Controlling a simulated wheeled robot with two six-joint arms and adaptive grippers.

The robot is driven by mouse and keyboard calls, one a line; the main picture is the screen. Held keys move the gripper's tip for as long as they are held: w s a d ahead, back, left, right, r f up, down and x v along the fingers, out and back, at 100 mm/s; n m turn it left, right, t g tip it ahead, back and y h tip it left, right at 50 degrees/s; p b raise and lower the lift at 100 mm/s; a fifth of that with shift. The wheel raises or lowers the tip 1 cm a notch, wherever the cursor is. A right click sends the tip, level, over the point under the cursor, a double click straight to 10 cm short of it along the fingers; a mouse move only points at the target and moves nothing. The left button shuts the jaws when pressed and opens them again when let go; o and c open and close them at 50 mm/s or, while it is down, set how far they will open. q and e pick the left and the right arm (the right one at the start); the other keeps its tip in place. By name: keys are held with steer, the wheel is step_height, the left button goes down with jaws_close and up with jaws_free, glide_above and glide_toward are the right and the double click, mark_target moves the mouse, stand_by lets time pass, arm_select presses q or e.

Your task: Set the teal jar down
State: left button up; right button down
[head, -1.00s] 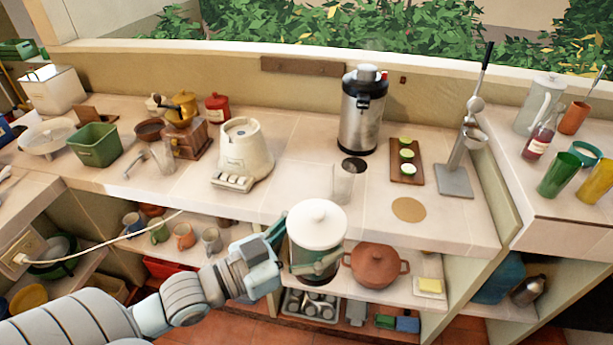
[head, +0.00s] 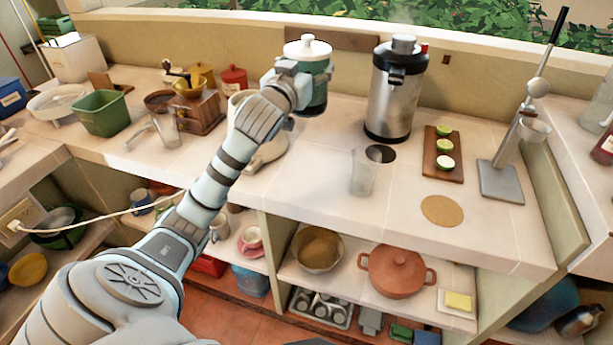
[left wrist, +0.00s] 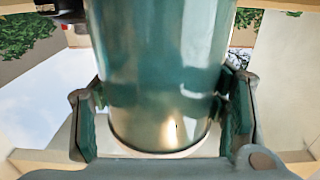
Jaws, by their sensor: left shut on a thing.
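The teal jar (head: 317,92) with its white lid (head: 307,47) is upright at the back of the counter (head: 310,180), near the back wall. My left gripper (head: 300,88) is shut around the jar's side, with the arm reaching over the cream appliance. In the left wrist view the jar (left wrist: 160,70) fills the middle, between the two fingers. I cannot tell whether its base touches the counter. My right gripper is not in view.
A steel urn (head: 394,95) stands right of the jar, with a clear glass (head: 363,172) in front. The cream appliance (head: 268,150) is partly hidden behind my arm. A red canister (head: 233,78) and a coffee grinder (head: 198,108) are to the left.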

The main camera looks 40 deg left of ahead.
arm_select(q)
steer(key=f+b, duration=0.1)
steer(key=f, duration=0.5)
steer(key=f+b, duration=0.2)
steer(key=f, duration=0.4)
steer(key=s+f+b, duration=0.1)
steer(key=f+b, duration=0.1)
steer(key=f, duration=0.5)
steer(key=shift+a, duration=0.1)
steer(key=o, duration=1.9)
steer(key=shift+o, duration=0.2)
steer(key=v, duration=1.2)
steer(key=shift+p, duration=0.3)
steer(key=shift+r, duration=0.1)
